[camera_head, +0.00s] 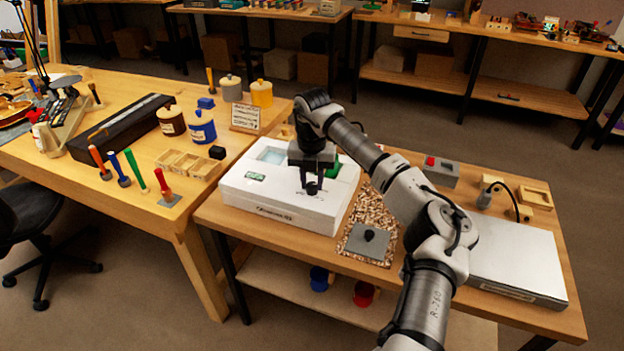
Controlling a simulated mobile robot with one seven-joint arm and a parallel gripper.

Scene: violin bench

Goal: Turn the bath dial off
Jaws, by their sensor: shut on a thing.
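The bath is a white box (262,197) with a pale recessed basin (272,155) and dark lettering on its front. My gripper (311,186) points down over the right part of the bath top. Its jaws are shut on a small dark knob, which I take for the bath dial; the fingers cover most of it. The dial's marks and its setting cannot be read. A small green display or label (256,176) is on the top at the left. A green patch (336,168) shows partly behind my gripper.
A cork-like mat (373,213) with a grey plate (367,243) and black knob lies right of the bath. A grey box with a red button (440,171) stands behind my arm. A white slab (517,262) is at the right. Jars and tools fill the left bench.

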